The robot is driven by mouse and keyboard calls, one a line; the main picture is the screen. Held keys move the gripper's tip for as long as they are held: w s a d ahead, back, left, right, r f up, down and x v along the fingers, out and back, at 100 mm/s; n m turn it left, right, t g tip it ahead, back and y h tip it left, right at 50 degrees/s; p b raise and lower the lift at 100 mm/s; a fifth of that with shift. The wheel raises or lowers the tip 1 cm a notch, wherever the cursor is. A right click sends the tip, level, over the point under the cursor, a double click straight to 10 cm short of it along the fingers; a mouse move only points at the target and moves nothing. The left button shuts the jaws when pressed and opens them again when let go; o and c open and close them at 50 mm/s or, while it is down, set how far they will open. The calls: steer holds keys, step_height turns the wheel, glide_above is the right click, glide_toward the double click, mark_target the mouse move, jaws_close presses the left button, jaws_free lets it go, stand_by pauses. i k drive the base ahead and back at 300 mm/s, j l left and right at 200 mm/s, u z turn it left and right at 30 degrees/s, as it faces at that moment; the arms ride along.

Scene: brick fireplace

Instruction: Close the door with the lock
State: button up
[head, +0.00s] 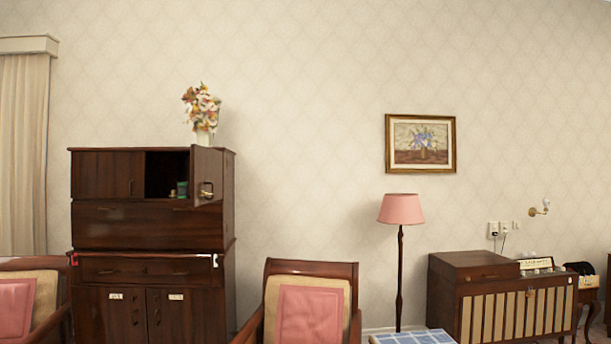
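A tall dark brown wooden cabinet (150,228) stands at the left against the wall. Its small upper right door (207,175) is swung open and sticks out toward me. A brass-coloured lock or handle (206,190) shows on this door. The open compartment (160,174) is dark inside, with a small green object (182,188) in it near the door. The upper left door (107,174) is shut. The lower doors and drawers look shut. My gripper is not in view.
A vase of flowers (202,113) stands on top of the cabinet. Armchairs with pink cushions stand at the lower left (20,300) and before the cabinet's right side (310,305). A pink lamp (401,209), a blue-tiled table (412,338) and a low sideboard (500,298) are to the right.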

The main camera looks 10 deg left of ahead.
mark_target(207, 163)
steer(key=i+z, duration=0.15)
steer(key=z, duration=0.2)
steer(key=i+j+z, duration=0.15)
steer(key=z, duration=0.25)
steer(key=i+j+z, duration=0.1)
steer(key=z, duration=0.25)
steer(key=j+z, duration=0.1)
steer(key=z, duration=0.35)
steer(key=j+z, duration=0.1)
steer(key=z, duration=0.35)
steer(key=j+z, duration=0.1)
steer(key=z, duration=0.35)
steer(key=j+z, duration=0.1)
steer(key=z, duration=0.75)
steer(key=k+z, duration=0.1)
steer(key=z, duration=0.75)
steer(key=j+z, duration=0.1)
steer(key=z, duration=0.75)
steer(key=k+l+z, duration=0.1)
steer(key=z, duration=1.55)
steer(key=k+l+z, duration=0.1)
steer(key=z, duration=0.75)
steer(key=l+z, duration=0.15)
steer(key=z, duration=0.7)
steer(key=l+z, duration=0.1)
steer(key=z, duration=0.75)
steer(key=i+z, duration=0.1)
steer(key=z, duration=0.8)
steer(key=i+z, duration=0.15)
steer(key=z, duration=0.3)
